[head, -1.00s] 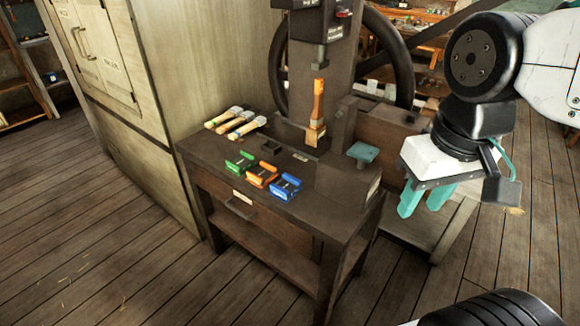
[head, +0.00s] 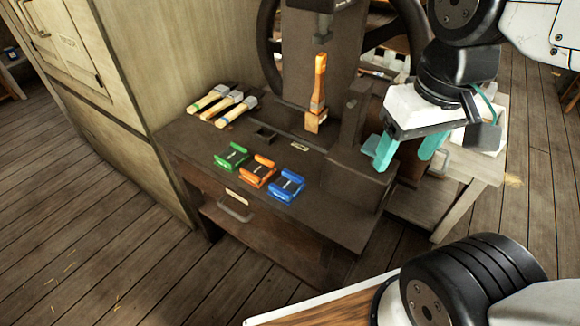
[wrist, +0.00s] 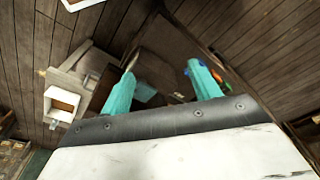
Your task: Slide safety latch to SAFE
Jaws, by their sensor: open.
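My gripper (head: 407,156) is open, with two teal fingers pointing down and nothing visible between them. It hangs over the right end of the dark press bench (head: 330,235). Its open fingers also show in the wrist view (wrist: 162,70). I cannot clearly make out the safety latch. A small dark block (head: 265,135) and a small pale label (head: 300,147) sit on the bench top in front of the press, left of and apart from my gripper. Any SAFE marking is too small to read.
The press column (head: 325,60) stands behind, with a large handwheel (head: 268,45). A wooden-handled tool (head: 318,90) stands upright below it. Green (head: 232,156), orange (head: 257,171) and blue (head: 283,185) holders and several pale-handled tools (head: 222,103) lie on the bench.

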